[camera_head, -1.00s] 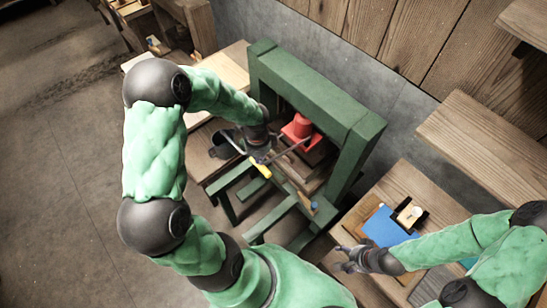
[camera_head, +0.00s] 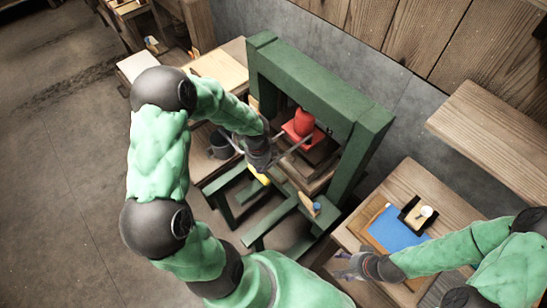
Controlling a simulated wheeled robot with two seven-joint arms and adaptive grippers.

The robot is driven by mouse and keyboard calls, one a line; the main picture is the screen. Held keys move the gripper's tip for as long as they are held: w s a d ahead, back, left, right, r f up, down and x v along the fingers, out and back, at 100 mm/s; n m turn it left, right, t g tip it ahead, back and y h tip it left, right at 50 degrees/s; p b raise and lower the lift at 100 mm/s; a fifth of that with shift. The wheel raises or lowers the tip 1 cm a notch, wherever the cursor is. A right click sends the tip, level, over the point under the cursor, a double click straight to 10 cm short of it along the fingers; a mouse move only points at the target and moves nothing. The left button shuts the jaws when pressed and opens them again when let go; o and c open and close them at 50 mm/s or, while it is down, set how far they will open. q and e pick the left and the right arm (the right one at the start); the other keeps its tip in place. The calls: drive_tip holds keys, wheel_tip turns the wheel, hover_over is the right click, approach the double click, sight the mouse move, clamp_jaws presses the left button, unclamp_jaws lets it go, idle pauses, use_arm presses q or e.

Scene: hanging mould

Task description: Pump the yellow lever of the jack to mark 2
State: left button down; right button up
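The red jack (camera_head: 303,124) stands inside the green press frame (camera_head: 310,82). The yellow lever (camera_head: 258,176) shows only as a short yellow piece in front of the jack, partly hidden by my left gripper (camera_head: 262,165). The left gripper is right at the lever, its fingers over or beside it. I cannot tell whether they are closed around it. No numbered marks are readable. My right gripper (camera_head: 346,266) is away from the jack, at the near edge of the right bench; its fingers are too small to judge.
Green lower rails (camera_head: 270,221) run in front of the press. A small wooden piece with a blue part (camera_head: 312,206) sits on them. The right bench (camera_head: 405,178) carries a blue sheet (camera_head: 393,232) and a black holder (camera_head: 416,215). A dark bucket-like container (camera_head: 221,145) stands left of the press.

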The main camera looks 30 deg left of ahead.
use_arm(q)
wheel_tip(320, 180, down, 4)
drive_tip(key=b, duration=0.3)
drive_tip(key=shift+s+f, duration=0.15)
drive_tip(key=shift+f, duration=0.05)
wheel_tip(320, 180, down, 3)
drive_tip(key=b, duration=0.2)
drive_tip(key=shift+f+b, duration=0.2)
drive_tip(key=shift+b, duration=0.1)
drive_tip(key=shift+r+p, duration=0.4)
drive_tip(key=shift+r, duration=0.15)
wheel_tip(320, 180, up, 12)
drive_tip(key=p, duration=1)
drive_tip(key=shift+r+p, duration=0.2)
drive_tip(key=shift+p, duration=0.15)
drive_tip(key=shift+r+p, duration=0.4)
drive_tip(key=shift+r, duration=0.1)
drive_tip(key=shift+f, duration=0.1)
